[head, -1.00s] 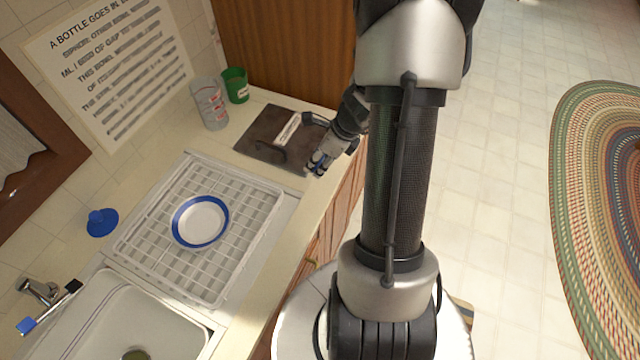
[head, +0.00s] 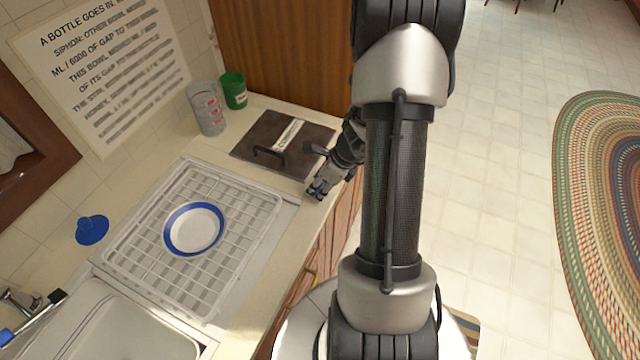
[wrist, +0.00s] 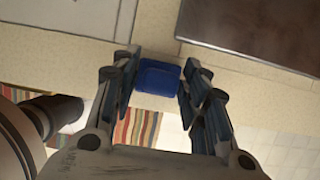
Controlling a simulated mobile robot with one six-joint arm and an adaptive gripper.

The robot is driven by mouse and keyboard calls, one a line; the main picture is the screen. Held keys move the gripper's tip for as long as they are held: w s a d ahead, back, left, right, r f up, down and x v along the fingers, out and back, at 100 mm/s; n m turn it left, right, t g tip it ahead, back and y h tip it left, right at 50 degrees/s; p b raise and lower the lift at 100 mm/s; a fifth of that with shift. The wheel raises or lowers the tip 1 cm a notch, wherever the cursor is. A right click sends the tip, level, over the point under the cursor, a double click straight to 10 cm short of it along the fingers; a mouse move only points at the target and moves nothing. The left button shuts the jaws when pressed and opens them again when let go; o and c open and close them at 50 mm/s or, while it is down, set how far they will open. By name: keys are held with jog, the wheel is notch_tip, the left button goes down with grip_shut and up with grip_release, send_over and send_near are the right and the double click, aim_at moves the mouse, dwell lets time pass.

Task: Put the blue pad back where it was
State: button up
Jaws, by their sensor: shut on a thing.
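The blue pad (wrist: 158,77) is a small dark blue square, seen between the two fingers in the wrist view. My gripper (wrist: 158,85) is shut on it, with a finger at each side. In the wrist view the pad shows over the cream counter's front edge; its exact height above the counter I cannot tell. In the head view my gripper (head: 318,190) is at the counter's front edge, right of the dish rack and in front of the brown board. The pad is too small there to make out clearly.
A brown board with a handle (head: 264,140) lies on the counter. The white rack (head: 255,225) holds a blue-rimmed plate (head: 193,229). Clear cups (head: 207,108) and a green cup (head: 234,90) stand behind. A bare counter strip (head: 262,285) runs along the front.

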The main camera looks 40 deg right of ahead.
jog(key=o, duration=1)
jog(key=shift+r+p, duration=0.2)
jog(key=shift+p, duration=0.1)
jog(key=p+v, duration=0.5)
jog(key=v, duration=0.6)
jog(key=shift+s+r, duration=0.25)
jog(key=shift+r, duration=0.1)
